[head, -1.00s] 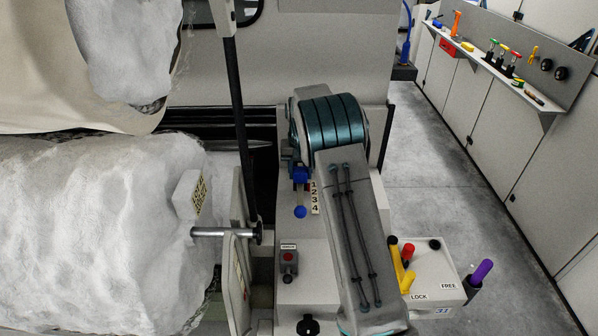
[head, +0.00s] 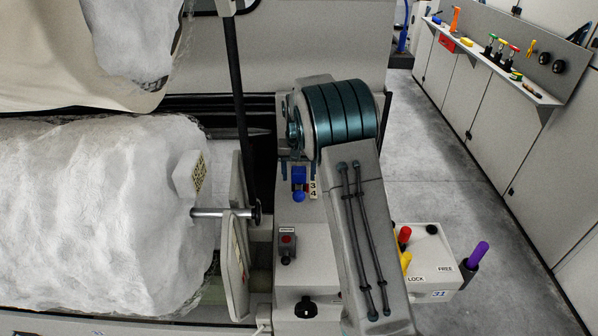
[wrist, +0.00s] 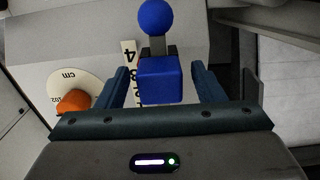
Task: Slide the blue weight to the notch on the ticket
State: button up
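The blue weight (head: 299,175) is a block beside a number strip (head: 313,189) on the grey machine top. In the wrist view the blue block (wrist: 160,82) lies between the fingers of my gripper (wrist: 160,69), with a visible gap on each side. A blue ball (wrist: 155,17) shows just beyond it on a dark stem.
A red button box (head: 287,245) and a black knob (head: 306,307) sit nearer on the machine top. A box with LOCK and FREE labels (head: 430,262) stands right. The large white roll (head: 90,215) fills the left. Floor is clear at right.

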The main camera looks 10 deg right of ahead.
aim_at(299, 171)
jog(key=shift+r, duration=0.1)
notch_tip(299, 171, up, 14)
jog(key=b, duration=0.1)
dwell(0.4)
jog(key=s+d+r+n+t, duration=0.1)
jog(key=s+r+t, duration=0.15)
jog(key=s, duration=2.25)
jog(key=s+f+n, duration=0.1)
jog(key=s+f, duration=0.4)
jog(key=s, duration=0.5)
jog(key=shift+s+t, duration=0.2)
jog(key=shift+t, duration=0.15)
jog(key=shift+d, duration=0.1)
